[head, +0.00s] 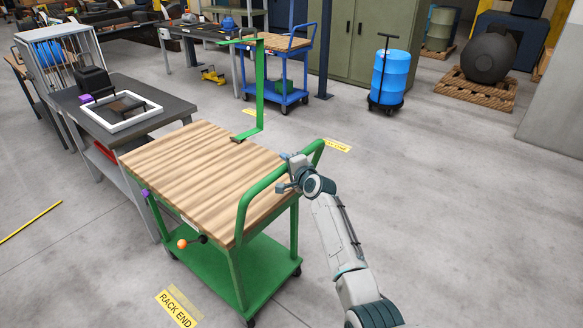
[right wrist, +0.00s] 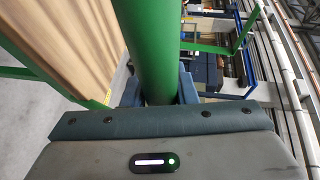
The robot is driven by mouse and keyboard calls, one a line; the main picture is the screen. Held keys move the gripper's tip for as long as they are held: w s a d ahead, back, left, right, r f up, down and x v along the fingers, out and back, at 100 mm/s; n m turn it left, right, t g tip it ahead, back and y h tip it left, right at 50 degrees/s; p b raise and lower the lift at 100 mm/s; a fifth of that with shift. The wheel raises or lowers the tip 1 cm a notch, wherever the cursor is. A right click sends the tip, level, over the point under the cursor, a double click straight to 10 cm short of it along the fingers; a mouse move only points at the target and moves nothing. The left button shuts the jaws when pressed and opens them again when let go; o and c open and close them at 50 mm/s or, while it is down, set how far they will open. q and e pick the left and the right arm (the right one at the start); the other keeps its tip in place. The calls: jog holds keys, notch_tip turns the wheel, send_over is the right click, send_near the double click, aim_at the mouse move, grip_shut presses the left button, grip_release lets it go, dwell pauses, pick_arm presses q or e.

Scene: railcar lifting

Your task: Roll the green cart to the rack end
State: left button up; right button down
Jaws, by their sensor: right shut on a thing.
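The green cart (head: 190,165) has a wooden top, a green lower shelf and a tubular green push handle. It stands in the middle of the head view, close to a grey workbench. My right gripper (head: 290,177) is shut on the cart's handle (head: 247,197) near its right-hand side. In the right wrist view the green handle tube (right wrist: 148,45) runs between the fingers. A yellow floor label reading RACK END (head: 176,309) lies on the floor at the lower left, in front of the cart. My left gripper is not in view.
The grey workbench (head: 165,118) with a white frame (head: 122,118) stands along the cart's left side. A blue cart (head: 285,62), a blue drum (head: 390,75) and a dark round tank (head: 488,57) stand farther back. The floor to the right is open.

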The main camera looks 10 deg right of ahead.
jog(key=shift+w+a, duration=0.3)
jog(key=shift+w, duration=0.1)
jog(key=c, duration=1.2)
grip_release()
jog(key=shift+o, duration=0.2)
jog(key=v, duration=1.1)
jog(key=shift+b, duration=0.4)
